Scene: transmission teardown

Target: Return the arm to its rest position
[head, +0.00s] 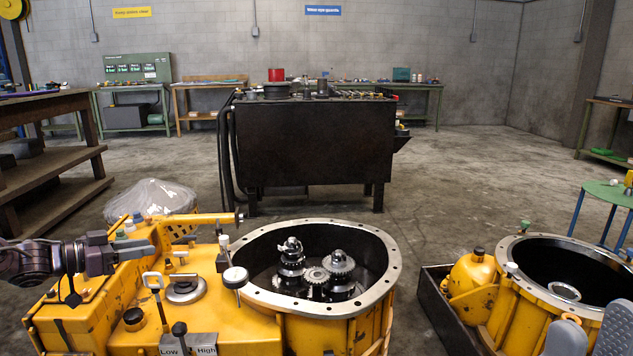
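My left arm comes in from the left edge, low over the yellow transmission housing (255,322). My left gripper (152,247) points right, its grey fingers in front of a yellow lever arm on the housing's left part. The fingers are seen nearly side-on, so their gap is unclear, and I see no object in them.
The near housing's open round bell holds several gears (317,274). Levers and knobs stand up from its top near my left gripper. A dark workbench (313,145) stands behind, wooden shelves (45,170) at left, a green stool (607,192) at right. Open floor lies between.

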